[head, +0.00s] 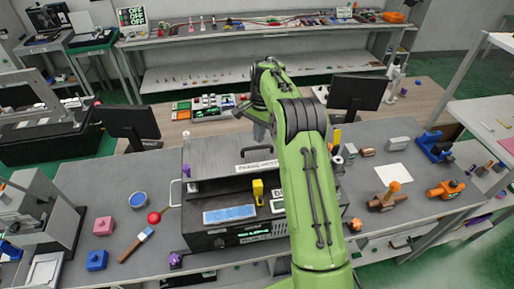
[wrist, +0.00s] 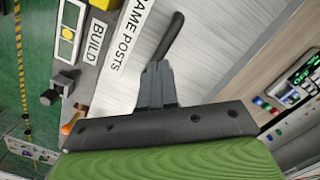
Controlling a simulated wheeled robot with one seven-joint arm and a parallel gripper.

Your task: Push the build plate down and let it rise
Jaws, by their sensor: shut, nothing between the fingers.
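A dark machine (head: 215,238) stands on the grey workbench, with a brushed-metal top panel (head: 215,155) and a white label strip along its front. The wrist view shows brushed metal (wrist: 215,40) beside a label strip reading "...AME POSTS" (wrist: 128,35) and another reading "BUILD" (wrist: 94,40). I cannot tell for certain which surface is the build plate. My gripper (wrist: 158,75) is shut and empty over the brushed metal, close to a dark curved bar (wrist: 172,35); contact is unclear. In the head view my green arm hides the machine's right part.
A yellow lever (head: 258,191) and a blue panel (head: 230,214) are on the machine's front. A red ball-ended stick (head: 154,217), a brush (head: 136,245) and coloured blocks lie left. Monitors (head: 130,122) (head: 357,92) stand behind. Orange-brown fixtures (head: 388,200) are right.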

